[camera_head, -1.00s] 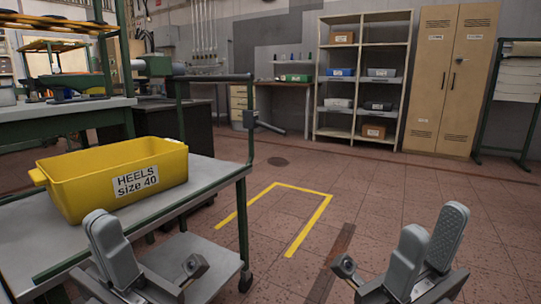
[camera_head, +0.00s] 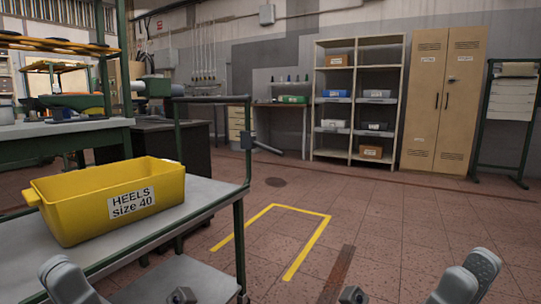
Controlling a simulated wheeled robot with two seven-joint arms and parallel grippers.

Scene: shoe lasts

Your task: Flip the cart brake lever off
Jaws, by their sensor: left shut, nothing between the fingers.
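The cart (camera_head: 200,196) stands at the left, with a grey top and a dark green frame. A grey block sits on its handle post, and a dark lever (camera_head: 268,149) sticks out from it, sloping down to the right. My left gripper (camera_head: 68,282) is at the bottom left edge, shut and empty, in front of the cart and well short of the lever. My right gripper (camera_head: 466,280) is at the bottom right, partly cut off by the frame, open and empty over the floor. Neither touches the cart in this view.
A yellow bin (camera_head: 108,203) labelled HEELS size 40 sits on the cart. A yellow floor marking (camera_head: 307,251) lies on clear tiled floor to its right. Shelves (camera_head: 356,105), a locker (camera_head: 442,100) and a rack (camera_head: 508,118) stand at the back.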

